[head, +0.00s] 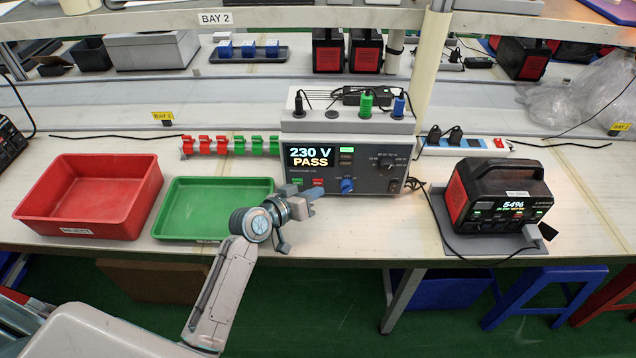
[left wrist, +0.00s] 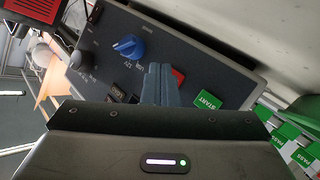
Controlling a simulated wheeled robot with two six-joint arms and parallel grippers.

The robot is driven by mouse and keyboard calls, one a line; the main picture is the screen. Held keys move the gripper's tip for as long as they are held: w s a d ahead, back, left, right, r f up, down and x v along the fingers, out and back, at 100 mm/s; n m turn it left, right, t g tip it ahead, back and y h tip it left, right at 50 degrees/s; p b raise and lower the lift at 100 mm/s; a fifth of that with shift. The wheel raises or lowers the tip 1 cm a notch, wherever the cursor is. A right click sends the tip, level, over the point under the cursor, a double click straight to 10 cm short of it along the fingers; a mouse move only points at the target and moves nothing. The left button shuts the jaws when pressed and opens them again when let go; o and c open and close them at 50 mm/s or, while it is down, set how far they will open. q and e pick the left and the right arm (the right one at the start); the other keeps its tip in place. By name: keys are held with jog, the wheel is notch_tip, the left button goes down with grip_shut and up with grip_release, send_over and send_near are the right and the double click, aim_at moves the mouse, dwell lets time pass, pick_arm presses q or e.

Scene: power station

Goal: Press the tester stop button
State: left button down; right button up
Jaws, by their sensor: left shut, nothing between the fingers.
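The grey tester (head: 345,170) stands on the bench, its screen reading 230 V PASS. Its red stop button (head: 318,182) is low on the front panel, beside the green start button (head: 297,182). My left gripper (head: 314,193) is shut and empty, its tips just in front of and below the red button. In the left wrist view the shut fingers (left wrist: 158,84) partly cover the red button (left wrist: 178,77), with the green START button (left wrist: 208,101) to the right. Whether the tips touch the panel I cannot tell. My right gripper is out of view.
A blue knob (head: 347,185) sits right of the red button. A green tray (head: 215,184) and a red bin (head: 90,190) lie left. A power station (head: 500,192) stands right on a grey mat, with cables around it. A shelf crosses above.

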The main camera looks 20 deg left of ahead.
pick_arm(q)
jog(key=shift+s+d, duration=0.1)
jog(key=shift+s, duration=0.2)
jog(key=s, duration=0.2)
jog(key=s+d+p, duration=0.1)
jog(key=s, duration=0.1)
jog(key=shift+d, duration=0.1)
jog(key=shift+s+d, duration=0.1)
jog(key=shift+s, duration=0.5)
